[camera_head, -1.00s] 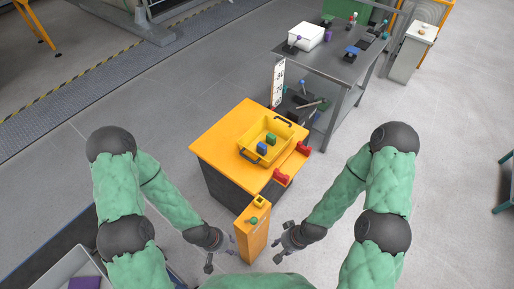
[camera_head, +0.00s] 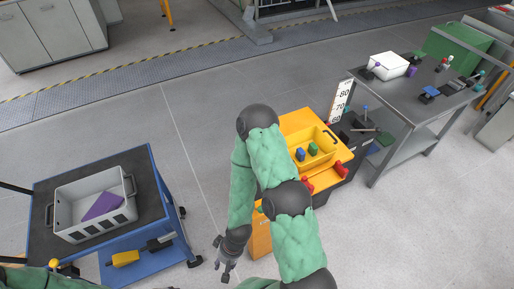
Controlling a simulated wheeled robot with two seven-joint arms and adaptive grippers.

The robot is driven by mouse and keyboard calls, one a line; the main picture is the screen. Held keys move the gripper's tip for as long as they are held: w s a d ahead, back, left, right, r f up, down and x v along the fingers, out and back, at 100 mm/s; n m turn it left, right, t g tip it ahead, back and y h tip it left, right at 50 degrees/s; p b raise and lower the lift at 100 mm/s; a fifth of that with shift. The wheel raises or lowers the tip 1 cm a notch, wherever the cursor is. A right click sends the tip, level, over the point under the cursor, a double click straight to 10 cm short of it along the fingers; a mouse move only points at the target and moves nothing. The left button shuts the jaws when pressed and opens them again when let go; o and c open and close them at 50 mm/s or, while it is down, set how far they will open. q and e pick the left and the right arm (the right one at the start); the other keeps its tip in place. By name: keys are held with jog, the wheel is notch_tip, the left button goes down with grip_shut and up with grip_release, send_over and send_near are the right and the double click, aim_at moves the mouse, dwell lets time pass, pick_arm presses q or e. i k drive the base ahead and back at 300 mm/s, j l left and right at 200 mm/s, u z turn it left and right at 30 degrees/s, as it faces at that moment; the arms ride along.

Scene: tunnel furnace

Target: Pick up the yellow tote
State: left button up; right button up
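The yellow tote (camera_head: 324,140) rests on an orange-yellow workstand (camera_head: 297,122) right of the picture's middle. A blue block (camera_head: 300,154) and a green block (camera_head: 312,149) are in it. My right arm crosses in front of the stand and hides its left part. My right gripper (camera_head: 222,262) hangs low, left of the stand and well apart from the tote. Its fingers look spread and empty. My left gripper is out of view; only a bit of green arm shows at the bottom left.
A blue cart (camera_head: 148,165) at left carries a grey bin (camera_head: 93,231) with a purple piece (camera_head: 103,206). Red parts (camera_head: 342,168) sit on the workstand's front ledge. A grey metal table (camera_head: 416,100) with a white box (camera_head: 388,65) stands at right. Open floor lies between cart and stand.

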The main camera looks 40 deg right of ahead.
aim_at(327, 149)
jog(key=k+l+u, duration=0.1)
jog(key=u, duration=0.4)
jog(key=k+l+u, duration=0.1)
jog(key=u, duration=0.4)
jog(key=k+l+u, duration=0.1)
jog(key=u, duration=0.35)
jog(key=k+u, duration=0.15)
jog(key=u, duration=0.35)
jog(key=k+l+u, duration=0.1)
jog(key=k+u, duration=0.4)
jog(key=k, duration=0.15)
